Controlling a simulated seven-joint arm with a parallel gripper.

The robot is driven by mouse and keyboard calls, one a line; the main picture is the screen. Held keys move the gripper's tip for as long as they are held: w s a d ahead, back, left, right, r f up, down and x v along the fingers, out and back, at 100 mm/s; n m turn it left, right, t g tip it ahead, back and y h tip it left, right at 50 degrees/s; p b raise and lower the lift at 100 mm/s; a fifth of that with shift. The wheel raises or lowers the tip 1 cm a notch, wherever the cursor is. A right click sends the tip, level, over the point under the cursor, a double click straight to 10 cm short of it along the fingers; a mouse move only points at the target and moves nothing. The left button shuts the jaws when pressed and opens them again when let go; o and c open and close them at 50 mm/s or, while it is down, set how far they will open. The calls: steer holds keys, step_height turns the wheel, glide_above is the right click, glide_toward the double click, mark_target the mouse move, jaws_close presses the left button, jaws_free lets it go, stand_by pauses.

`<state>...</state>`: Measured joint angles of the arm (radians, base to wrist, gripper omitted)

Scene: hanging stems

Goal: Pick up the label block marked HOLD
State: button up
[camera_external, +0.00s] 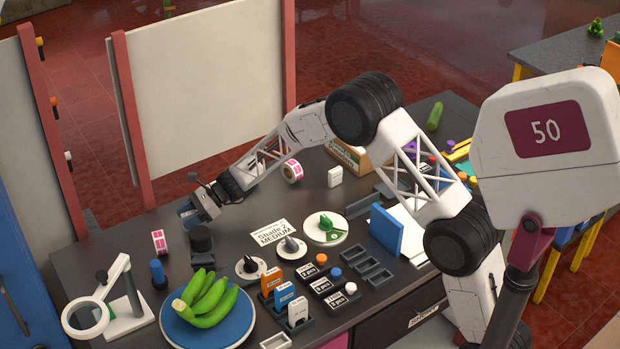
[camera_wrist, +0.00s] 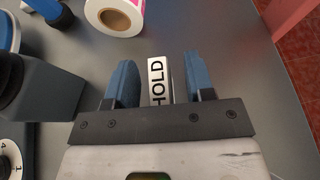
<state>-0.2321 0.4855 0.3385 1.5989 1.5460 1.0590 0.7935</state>
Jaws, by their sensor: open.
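The label block marked HOLD (camera_wrist: 158,82) is white with black letters. In the wrist view it stands between the two blue fingers of my gripper (camera_wrist: 160,72), with a gap showing on its right and a narrower one on its left. My gripper is open around it and not closed on it. Its lower part is hidden behind the gripper body. In the external view my gripper (camera_external: 190,214) is low over the left side of the dark table, and I cannot make out the HOLD block there.
A roll with pink labels (camera_wrist: 114,16) lies just beyond the fingers. In the external view a dark round piece (camera_external: 201,238), a blue plate (camera_external: 238,330) with bananas (camera_external: 207,300), a magnifier stand (camera_external: 125,305) and dials (camera_external: 290,247) are nearby. A white board (camera_external: 205,90) stands behind.

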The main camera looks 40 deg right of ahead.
mark_target(188, 214)
stand_by(0.5)
jaws_close()
steer(key=shift+r, duration=0.15)
steer(key=shift+r, duration=1.5)
steer(key=shift+s+d+r, duration=0.15)
steer(key=shift+s, duration=0.1)
steer(key=s+d, duration=0.2)
steer(key=s, duration=0.2)
steer(key=s+d+r, duration=0.1)
steer(key=s+d, duration=0.1)
steer(key=s, duration=0.3)
steer(key=s+d, duration=0.1)
steer(key=s, duration=0.4)
steer(key=shift+s+d+r, duration=0.15)
steer(key=shift+d+r, duration=0.05)
steer(key=shift+d, duration=0.2)
